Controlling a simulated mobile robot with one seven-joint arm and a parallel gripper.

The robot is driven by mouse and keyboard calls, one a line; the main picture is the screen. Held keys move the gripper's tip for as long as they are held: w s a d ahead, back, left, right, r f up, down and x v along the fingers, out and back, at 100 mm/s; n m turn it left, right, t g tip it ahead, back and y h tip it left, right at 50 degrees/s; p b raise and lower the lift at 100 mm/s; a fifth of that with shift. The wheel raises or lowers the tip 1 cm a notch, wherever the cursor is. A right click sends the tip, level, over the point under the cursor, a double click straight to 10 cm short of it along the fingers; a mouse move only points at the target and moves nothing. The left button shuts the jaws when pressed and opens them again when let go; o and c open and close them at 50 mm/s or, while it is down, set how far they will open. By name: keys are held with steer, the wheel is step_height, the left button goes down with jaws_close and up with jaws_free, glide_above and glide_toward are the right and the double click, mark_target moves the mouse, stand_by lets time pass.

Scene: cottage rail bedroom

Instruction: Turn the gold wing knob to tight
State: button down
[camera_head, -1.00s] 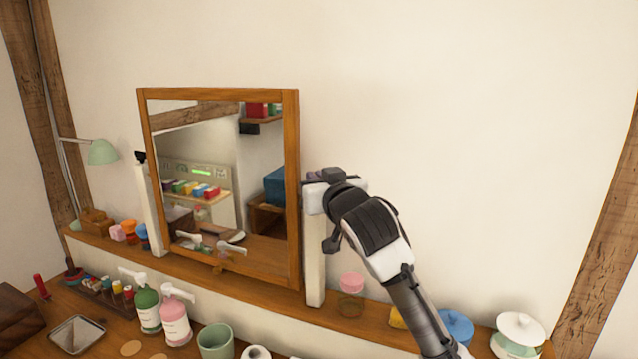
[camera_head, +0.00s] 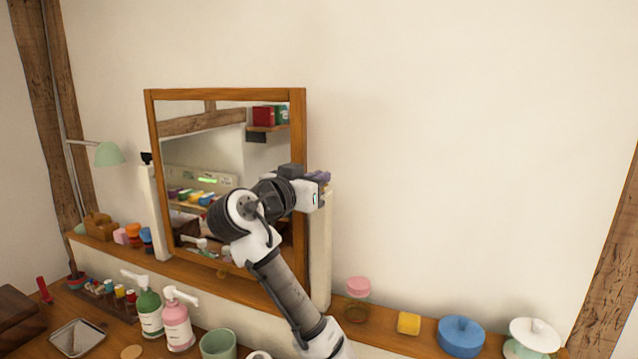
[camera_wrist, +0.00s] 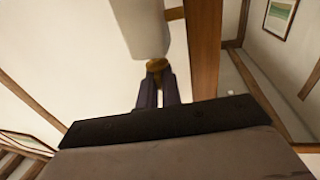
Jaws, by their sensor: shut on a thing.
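The gold wing knob (camera_wrist: 156,66) shows in the wrist view between the tips of my gripper (camera_wrist: 157,84), at the end of a white post. My gripper's dark fingers are shut on it. In the head view my gripper (camera_head: 318,178) is at the top of the right white post (camera_head: 320,250), beside the mirror's right frame edge. The knob is hidden there behind my gripper. The wood-framed mirror (camera_head: 226,94) stands between two white posts.
Pump bottles (camera_head: 176,322) and a green cup (camera_head: 217,345) stand in front. The wall at right is bare.

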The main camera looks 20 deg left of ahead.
steer(key=m+g+h, duration=0.1)
steer(key=h, duration=0.1)
steer(key=m+g+h, duration=0.1)
steer(key=m+h, duration=0.1)
steer(key=m+g+h, duration=0.1)
steer(key=h, duration=0.1)
steer(key=shift+w+a+f+m+h, duration=0.1)
steer(key=shift+w+a+m+h, duration=0.05)
steer(key=shift+a+m+h, duration=0.2)
steer(key=c, duration=1.6)
jaws_free()
steer(key=shift+d, duration=0.1)
